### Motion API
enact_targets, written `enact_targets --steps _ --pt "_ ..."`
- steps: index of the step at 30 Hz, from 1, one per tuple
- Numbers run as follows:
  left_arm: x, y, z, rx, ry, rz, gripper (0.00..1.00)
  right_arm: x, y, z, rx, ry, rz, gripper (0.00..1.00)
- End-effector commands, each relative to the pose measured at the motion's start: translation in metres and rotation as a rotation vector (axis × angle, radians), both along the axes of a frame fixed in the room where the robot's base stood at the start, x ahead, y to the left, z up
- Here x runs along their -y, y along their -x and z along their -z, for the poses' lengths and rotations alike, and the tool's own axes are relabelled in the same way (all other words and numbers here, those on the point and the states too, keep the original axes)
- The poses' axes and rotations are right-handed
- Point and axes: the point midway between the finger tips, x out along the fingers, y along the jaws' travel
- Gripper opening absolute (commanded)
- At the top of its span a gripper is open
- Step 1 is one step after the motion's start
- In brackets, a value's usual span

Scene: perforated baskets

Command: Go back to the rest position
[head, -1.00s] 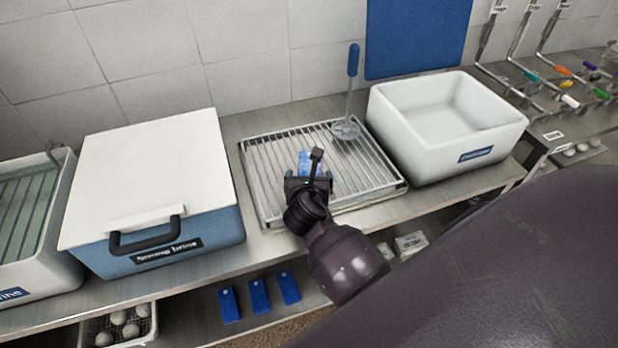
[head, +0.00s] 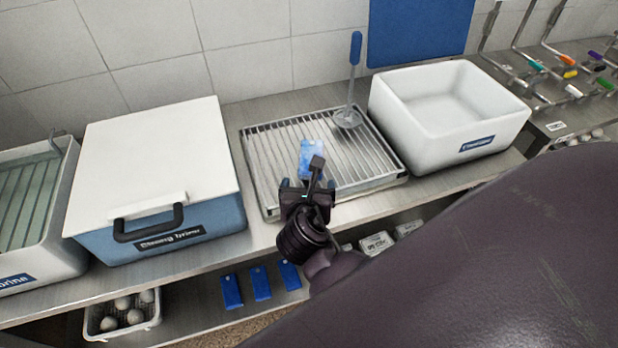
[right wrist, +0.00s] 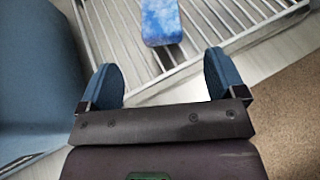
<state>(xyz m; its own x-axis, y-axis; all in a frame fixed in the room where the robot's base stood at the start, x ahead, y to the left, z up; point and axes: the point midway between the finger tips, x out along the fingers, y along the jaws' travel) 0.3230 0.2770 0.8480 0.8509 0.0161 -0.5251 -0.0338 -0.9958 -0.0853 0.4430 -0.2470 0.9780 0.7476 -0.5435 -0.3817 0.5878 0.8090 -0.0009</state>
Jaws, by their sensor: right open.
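My right gripper (head: 306,184) is over the front edge of the wire draining rack (head: 265,160) in the head view. In the right wrist view its two blue fingers (right wrist: 162,82) stand wide apart with nothing between them. A blue mottled block (head: 312,152) lies on the rack just beyond the fingertips; it also shows in the right wrist view (right wrist: 161,22), apart from the fingers. My left gripper is in neither view.
A lidded blue-and-white box (head: 150,160) labelled "Strong brine" stands left of the rack. A white open basin (head: 440,140) stands right. A skimmer (head: 354,85) rests on the rack, handle up. Blue tags (head: 261,283) and a basket of eggs (head: 122,322) are below.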

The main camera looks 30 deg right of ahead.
Motion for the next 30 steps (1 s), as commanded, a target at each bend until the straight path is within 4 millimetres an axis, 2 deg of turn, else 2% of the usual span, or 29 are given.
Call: enact_targets --steps 5,22,26,30 --pt "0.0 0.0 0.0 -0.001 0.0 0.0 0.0 -0.005 0.007 -0.003 0.0 0.0 0.001 0.89" --pt "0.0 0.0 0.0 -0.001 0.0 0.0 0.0 -0.004 0.008 -0.003 0.003 -0.009 0.006 0.89" --pt "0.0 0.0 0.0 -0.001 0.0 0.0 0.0 0.001 0.015 0.0 0.031 -0.104 0.054 0.89" --pt "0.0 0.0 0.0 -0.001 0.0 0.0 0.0 0.014 0.033 0.009 0.099 -0.339 0.19 0.89"
